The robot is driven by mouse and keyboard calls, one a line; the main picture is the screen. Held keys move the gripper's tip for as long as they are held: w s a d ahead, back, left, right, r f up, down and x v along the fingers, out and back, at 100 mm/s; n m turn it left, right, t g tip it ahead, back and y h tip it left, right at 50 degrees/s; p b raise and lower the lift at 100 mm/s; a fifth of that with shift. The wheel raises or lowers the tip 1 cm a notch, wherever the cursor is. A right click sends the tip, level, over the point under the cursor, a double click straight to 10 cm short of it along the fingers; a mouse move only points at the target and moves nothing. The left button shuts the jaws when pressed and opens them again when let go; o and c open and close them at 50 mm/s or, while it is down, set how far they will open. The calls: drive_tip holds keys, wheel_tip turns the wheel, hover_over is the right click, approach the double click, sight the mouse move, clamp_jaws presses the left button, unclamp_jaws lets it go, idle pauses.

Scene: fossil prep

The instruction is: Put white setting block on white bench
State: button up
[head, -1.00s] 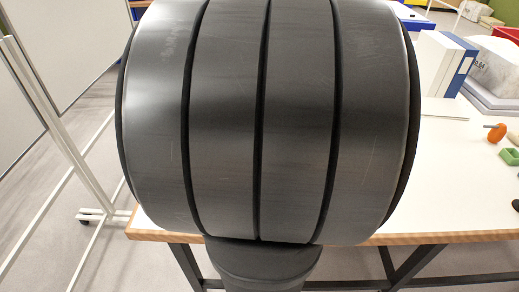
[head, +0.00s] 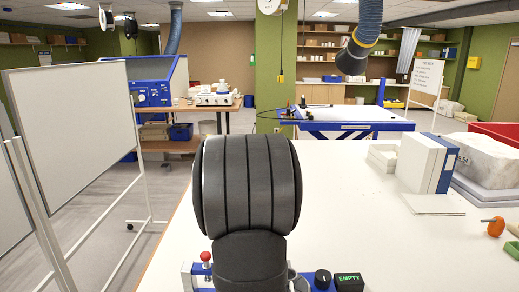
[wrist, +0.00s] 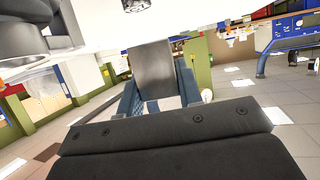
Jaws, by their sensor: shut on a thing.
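The white bench (head: 350,220) fills the lower part of the head view, its top broad and flat. My gripper (wrist: 157,88) shows in the wrist view with blue-padded fingers shut on a pale grey block (wrist: 154,66), which looks like the white setting block in shade. The block stands between the fingers, and its far end reaches toward a bright white surface at the top of that view. I cannot tell whether it touches that surface. In the head view my large grey arm link hides the gripper and the block.
The bench middle looks clear.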

wheel_tip(320, 180, down, 3)
drive_tip(key=w+a+h, duration=0.1)
drive_tip(key=w, duration=0.2)
drive_tip(key=s+d+r+n+y, duration=0.1)
drive_tip(key=s+r+y, duration=0.1)
drive_tip(key=s, duration=0.6)
drive_tip(key=s+d+r+n+y, duration=0.1)
drive_tip(key=s+r, duration=0.3)
drive_tip(key=s, duration=0.5)
drive_tip(key=shift+d+r+t+y, duration=0.25)
drive_tip(key=shift+d+t+y, duration=0.05)
drive_tip(key=shift+d+y, duration=0.1)
drive_tip(key=shift+a, duration=0.1)
drive_tip(key=w+a+f, duration=0.1)
drive_tip(key=a+f, duration=0.1)
drive_tip(key=a, duration=0.1)
drive_tip(key=w+a+f, duration=0.2)
drive_tip(key=a, duration=0.2)
drive_tip(key=w+a+f, duration=0.1)
drive_tip(key=a+f, duration=0.2)
drive_tip(key=shift+w+a, duration=0.15)
drive_tip(key=shift+a, duration=0.2)
drive_tip(key=shift+f, duration=1.8)
drive_tip(key=shift+f, duration=0.25)
